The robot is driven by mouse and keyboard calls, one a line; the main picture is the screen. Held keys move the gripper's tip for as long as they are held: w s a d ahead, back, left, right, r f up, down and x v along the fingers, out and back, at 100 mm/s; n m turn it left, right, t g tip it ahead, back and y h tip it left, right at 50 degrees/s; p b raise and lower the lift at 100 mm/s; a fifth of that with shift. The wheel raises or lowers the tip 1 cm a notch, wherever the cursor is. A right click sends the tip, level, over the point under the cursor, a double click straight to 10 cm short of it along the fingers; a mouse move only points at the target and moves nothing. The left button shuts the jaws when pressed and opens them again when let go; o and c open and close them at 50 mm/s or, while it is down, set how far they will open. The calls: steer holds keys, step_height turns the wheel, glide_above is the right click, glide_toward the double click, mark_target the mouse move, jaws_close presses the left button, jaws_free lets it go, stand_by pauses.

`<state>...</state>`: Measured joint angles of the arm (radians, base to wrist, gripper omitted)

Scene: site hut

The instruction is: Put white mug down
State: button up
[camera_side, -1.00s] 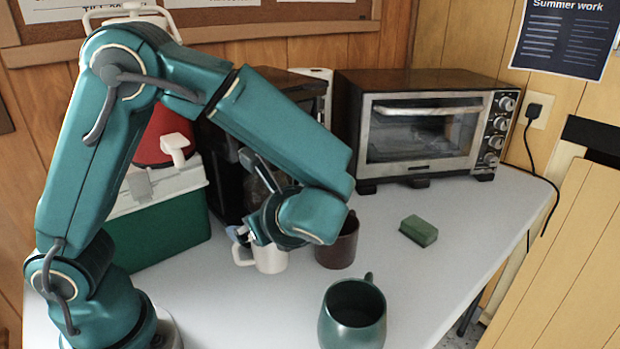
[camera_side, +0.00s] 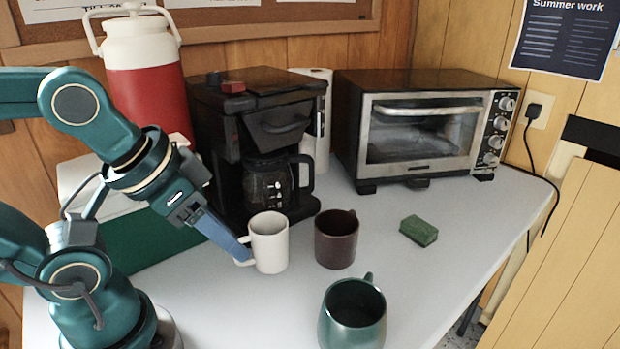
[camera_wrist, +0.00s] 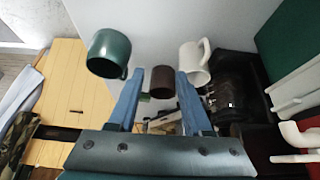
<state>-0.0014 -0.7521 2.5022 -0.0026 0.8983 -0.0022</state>
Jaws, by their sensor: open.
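The white mug (camera_side: 269,243) stands upright on the white table in the side view, in front of the coffee maker, with its handle toward the left. My gripper (camera_side: 243,252) is at the mug's left, with its blue fingertips close to the handle. In the wrist view, my gripper (camera_wrist: 158,80) has its two blue fingers spread apart with no object held between them. The white mug (camera_wrist: 194,66) shows there near the right fingertip, upright on the table. Whether a fingertip touches the handle cannot be told.
A brown mug (camera_side: 336,239) stands just right of the white mug, and a green mug (camera_side: 353,316) at the front. The coffee maker (camera_side: 262,130) and toaster oven (camera_side: 425,125) stand behind. A green sponge (camera_side: 418,231) lies right. The table's right front is clear.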

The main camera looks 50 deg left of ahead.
stand_by(0.4)
steer(key=n+g, duration=0.6)
steer(key=n, duration=2.1)
glide_above(261, 247)
steer(key=s+a, duration=0.2)
steer(key=s, duration=0.2)
steer(key=f, duration=0.6)
steer(key=shift+w+a+f, duration=0.15)
steer(key=shift+a+f, duration=0.05)
steer(key=shift+a+f+n, duration=0.15)
steer(key=shift+f+n, duration=0.05)
steer(key=shift+n, duration=0.1)
steer(key=shift+f, duration=2.45)
